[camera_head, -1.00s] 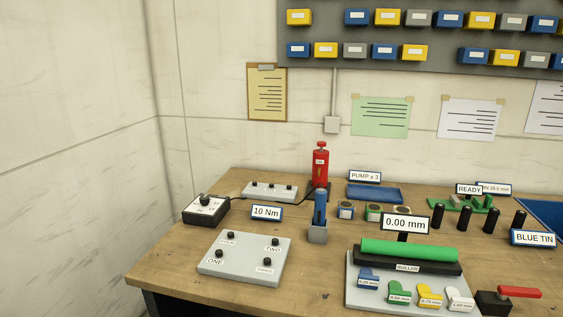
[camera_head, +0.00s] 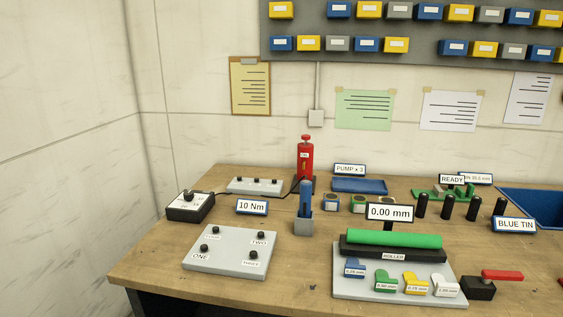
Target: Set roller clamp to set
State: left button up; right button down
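The green roller (camera_head: 394,238) lies in a black cradle labelled ROLLER (camera_head: 394,256) at the back of a grey plate (camera_head: 345,284). A display reading 0.00 mm (camera_head: 390,212) stands behind it. On the plate in front lie a blue (camera_head: 355,266), a green (camera_head: 386,281), a yellow (camera_head: 415,281) and a white (camera_head: 445,282) tag with small thickness labels. A black block with a red lever (camera_head: 500,275) sits just right of the plate; it carries no readable label, so I cannot tell if it is the roller clamp. Neither of my grippers shows.
A grey panel with knobs (camera_head: 230,249) lies left. A blue-handled tool in a holder (camera_head: 304,208), a red pump bottle (camera_head: 305,160), a blue tray (camera_head: 360,186) and several black pegs (camera_head: 447,207) stand behind. Bare wood shows between the left panel and the roller plate.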

aim_at(487, 276)
jog(key=z, duration=1.55)
